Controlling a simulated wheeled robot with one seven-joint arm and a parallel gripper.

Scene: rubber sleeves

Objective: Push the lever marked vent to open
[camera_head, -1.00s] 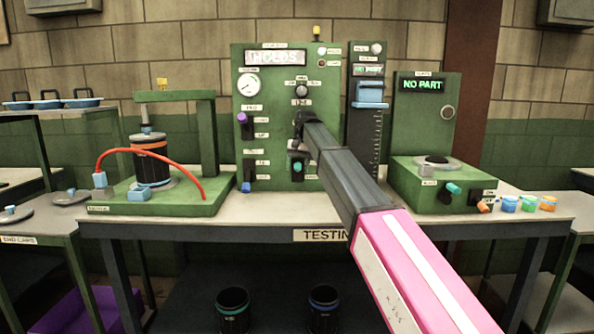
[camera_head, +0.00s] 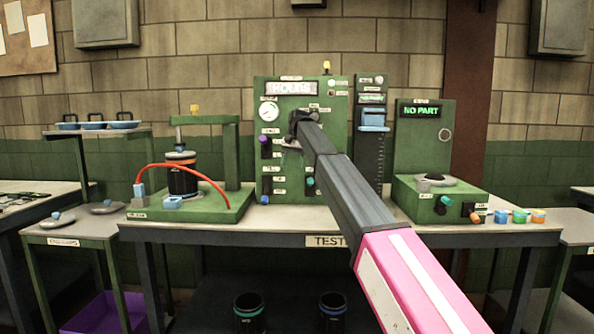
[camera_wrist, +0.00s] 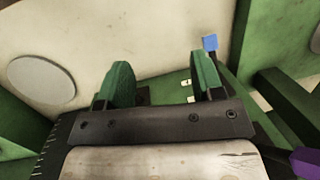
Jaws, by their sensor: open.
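The green test panel (camera_head: 334,160) stands upright at the back of the table. Its levers are a purple-tipped one (camera_head: 264,140) at left, a blue-tipped one (camera_head: 264,198) low left and a teal-tipped one (camera_head: 310,182) low right. Their small labels are unreadable, so I cannot tell which is marked vent. My gripper (camera_head: 298,127) is in front of the panel's upper middle and hides part of it. In the wrist view its green-padded fingers (camera_wrist: 163,84) are apart and empty. The blue-tipped lever (camera_wrist: 210,42) shows beyond the right finger; a purple tip (camera_wrist: 304,162) is at lower right.
The panel's display (camera_head: 292,88) seems to read HOLDS. Left is a green fixture (camera_head: 232,160) with a red hose (camera_head: 195,170). Right is a green station (camera_head: 430,150) showing NO PART, with small coloured cups (camera_head: 520,216) beside it. The table's front strip is clear.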

